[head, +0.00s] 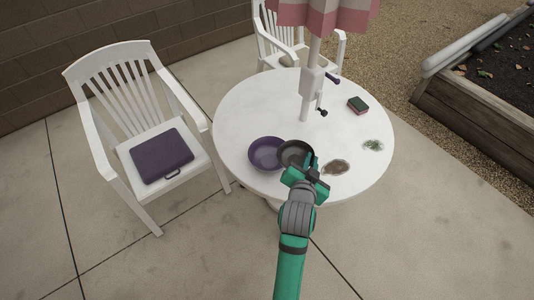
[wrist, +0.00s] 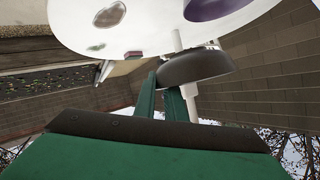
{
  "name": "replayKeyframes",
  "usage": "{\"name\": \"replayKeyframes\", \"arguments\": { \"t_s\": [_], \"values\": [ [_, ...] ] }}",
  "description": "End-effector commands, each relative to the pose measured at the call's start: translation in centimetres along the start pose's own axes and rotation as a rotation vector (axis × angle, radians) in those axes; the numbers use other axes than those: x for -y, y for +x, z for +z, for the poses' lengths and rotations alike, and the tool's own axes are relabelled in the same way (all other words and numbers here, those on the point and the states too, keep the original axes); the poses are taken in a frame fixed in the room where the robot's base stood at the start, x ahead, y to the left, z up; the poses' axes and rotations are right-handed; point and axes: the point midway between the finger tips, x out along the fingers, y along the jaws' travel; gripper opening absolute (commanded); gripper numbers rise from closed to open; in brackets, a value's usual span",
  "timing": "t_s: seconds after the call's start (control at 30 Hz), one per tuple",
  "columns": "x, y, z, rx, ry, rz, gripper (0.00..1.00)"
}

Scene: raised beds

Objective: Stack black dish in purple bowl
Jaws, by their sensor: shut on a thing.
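The purple bowl (head: 267,154) sits on the round white table near its front left edge. It also shows at the top of the wrist view (wrist: 208,8). The black dish (head: 293,151) is just right of the bowl and overlaps its right side in the head view. My gripper (head: 311,168) is shut on the dish's rim at its right side. In the wrist view the dish (wrist: 195,66) hangs at the fingertips, apart from the table surface, with the bowl beyond it. The exact gap between dish and bowl cannot be told.
An umbrella pole (head: 310,82) with a crank rises through the table (head: 240,112). A dark sponge-like block (head: 358,104), a brown oval item (head: 336,167) and a small green-patterned item (head: 373,145) lie to the right. A white chair with a purple case (head: 161,155) stands left.

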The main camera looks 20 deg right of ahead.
Motion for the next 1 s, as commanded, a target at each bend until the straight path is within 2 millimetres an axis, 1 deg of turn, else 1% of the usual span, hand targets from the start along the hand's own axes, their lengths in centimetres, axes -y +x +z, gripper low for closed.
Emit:
{"name": "replayKeyframes", "arguments": {
  "t_s": [0.03, 0.07, 0.17, 0.57, 0.63, 0.8, 0.9, 1.0],
  "values": [
    [-0.2, -0.1, -0.5, -0.006, 0.008, 0.008, 0.0],
    [-0.2, -0.1, -0.6, -0.006, 0.011, 0.011, 0.0],
    [0.5, 0.6, -0.2, -0.006, 0.014, 0.015, 0.0],
    [6.3, 6.3, 4.1, -0.003, 0.01, 0.012, 0.0],
    [6.6, 7.4, 5.4, -0.002, 0.01, 0.013, 0.0],
    [7.2, 9.4, 7.6, -0.005, 0.011, 0.015, 0.0],
    [7.4, 10.2, 8.3, -0.006, 0.013, 0.016, 0.0],
    [7.5, 10.4, 8.6, -0.007, 0.013, 0.016, 0.0]
  ]
}}
